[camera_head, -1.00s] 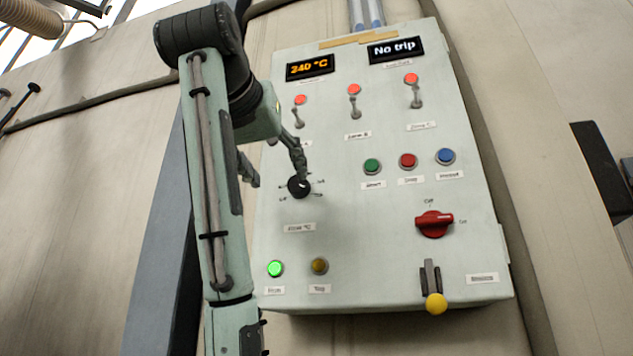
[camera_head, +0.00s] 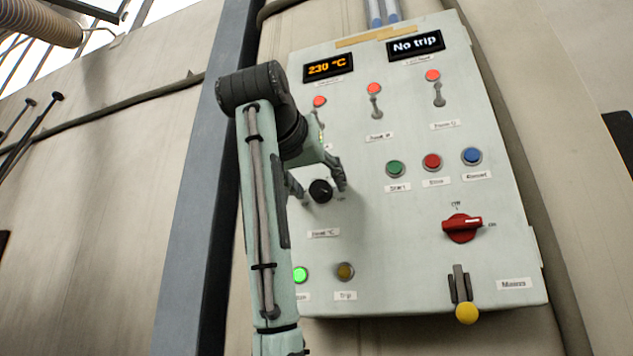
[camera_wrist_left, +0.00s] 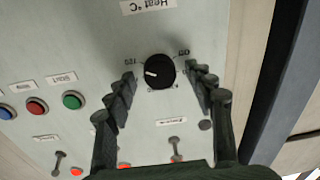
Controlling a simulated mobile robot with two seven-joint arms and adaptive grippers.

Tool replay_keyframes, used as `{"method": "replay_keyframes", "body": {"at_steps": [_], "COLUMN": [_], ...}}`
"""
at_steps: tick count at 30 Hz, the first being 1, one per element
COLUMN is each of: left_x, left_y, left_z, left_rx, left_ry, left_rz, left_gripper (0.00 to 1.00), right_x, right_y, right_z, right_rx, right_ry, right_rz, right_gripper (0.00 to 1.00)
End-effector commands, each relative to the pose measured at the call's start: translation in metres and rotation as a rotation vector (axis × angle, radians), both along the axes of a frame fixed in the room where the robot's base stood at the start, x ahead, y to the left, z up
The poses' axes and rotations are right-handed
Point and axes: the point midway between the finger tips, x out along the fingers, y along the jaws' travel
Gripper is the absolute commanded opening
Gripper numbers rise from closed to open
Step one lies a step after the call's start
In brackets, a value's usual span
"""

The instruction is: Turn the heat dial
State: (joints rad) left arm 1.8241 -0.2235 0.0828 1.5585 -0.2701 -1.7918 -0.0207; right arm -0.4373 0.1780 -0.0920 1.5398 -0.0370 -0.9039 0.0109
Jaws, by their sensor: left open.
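The heat dial (camera_head: 320,190) is a small black round knob on the left half of the pale green control panel (camera_head: 385,215). It also shows in the left wrist view (camera_wrist_left: 159,72), with a white pointer mark and the label "Heat °C" by it. My left gripper (camera_head: 320,187) is open, its dark fingers on either side of the dial. In the left wrist view the gripper (camera_wrist_left: 164,82) has a visible gap between each finger and the knob. The temperature display (camera_head: 328,67) reads 230 °C in orange. My right gripper is not in view.
The panel also carries a "No trip" display (camera_head: 415,46), several toggle switches with red lamps, a green button (camera_head: 396,169), a red button (camera_head: 432,162), a blue button (camera_head: 471,156), a red rotary switch (camera_head: 462,228) and a yellow-knobbed lever (camera_head: 466,312).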

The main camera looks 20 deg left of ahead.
Motion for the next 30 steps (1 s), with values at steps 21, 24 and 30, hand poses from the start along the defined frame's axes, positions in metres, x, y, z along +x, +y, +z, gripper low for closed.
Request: {"method": "replay_keyframes", "body": {"at_steps": [21, 24, 30], "left_x": [-0.0005, -0.0006, -0.0006], "left_y": [0.0, -0.0001, 0.0004], "left_z": [0.0004, 0.0006, 0.001], "left_rx": [-0.036, -0.078, -0.217], "left_ry": [0.001, 0.002, 0.006], "left_rz": [0.0, 0.0, -0.001], "left_gripper": [0.04, 0.04, 0.04], "right_x": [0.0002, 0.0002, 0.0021], "right_y": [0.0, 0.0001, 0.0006], "right_z": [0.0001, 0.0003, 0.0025], "right_rx": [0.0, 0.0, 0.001], "right_ry": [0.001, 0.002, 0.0], "right_rz": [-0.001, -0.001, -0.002], "right_gripper": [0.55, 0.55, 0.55]}}
